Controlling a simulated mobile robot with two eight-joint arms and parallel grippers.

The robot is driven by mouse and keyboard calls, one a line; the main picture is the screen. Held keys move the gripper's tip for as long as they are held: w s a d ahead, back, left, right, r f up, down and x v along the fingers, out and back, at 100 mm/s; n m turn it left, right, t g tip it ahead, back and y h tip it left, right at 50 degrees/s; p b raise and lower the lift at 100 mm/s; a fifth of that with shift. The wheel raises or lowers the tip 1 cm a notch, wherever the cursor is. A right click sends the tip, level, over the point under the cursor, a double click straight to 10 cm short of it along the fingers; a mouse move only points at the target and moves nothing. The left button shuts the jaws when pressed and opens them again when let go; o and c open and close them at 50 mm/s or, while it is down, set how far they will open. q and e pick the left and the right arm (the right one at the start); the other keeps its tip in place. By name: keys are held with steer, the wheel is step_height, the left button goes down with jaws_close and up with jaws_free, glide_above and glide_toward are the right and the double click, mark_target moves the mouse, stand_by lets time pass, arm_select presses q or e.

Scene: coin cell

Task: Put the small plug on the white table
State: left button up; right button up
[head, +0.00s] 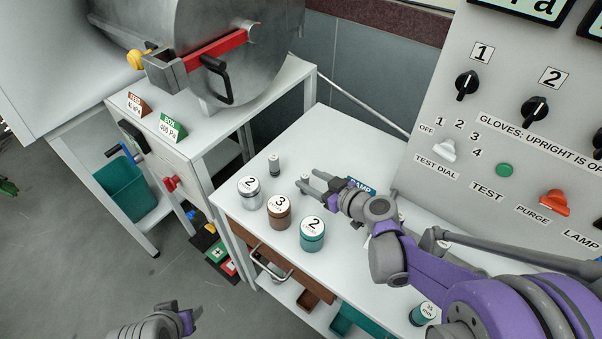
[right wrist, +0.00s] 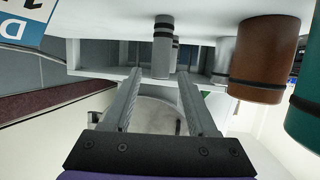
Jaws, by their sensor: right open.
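A small grey cylinder with a dark band (head: 274,165), which looks like a plug, stands upright on the white table (head: 345,130). A second small grey piece (head: 304,178) shows just at my right fingertips, partly hidden by them. My right gripper (head: 309,183) is open, low over the table. In the right wrist view, which is upside down, a grey cylinder with black bands (right wrist: 163,52) stands just beyond the gap between the open fingers (right wrist: 158,78). I cannot tell which grey piece is the small plug. My left gripper (head: 188,318) is at the bottom edge, its jaws unclear.
Jars marked 2 (head: 249,192), 3 (head: 278,212) and 2 (head: 312,234) stand close in front of my right gripper. A blue sign (head: 360,184) is behind it. A control panel (head: 520,150) rises at right. The table's back left is clear.

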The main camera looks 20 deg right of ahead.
steer(key=v, duration=0.6)
steer(key=shift+s, duration=0.1)
steer(key=shift+p, duration=0.3)
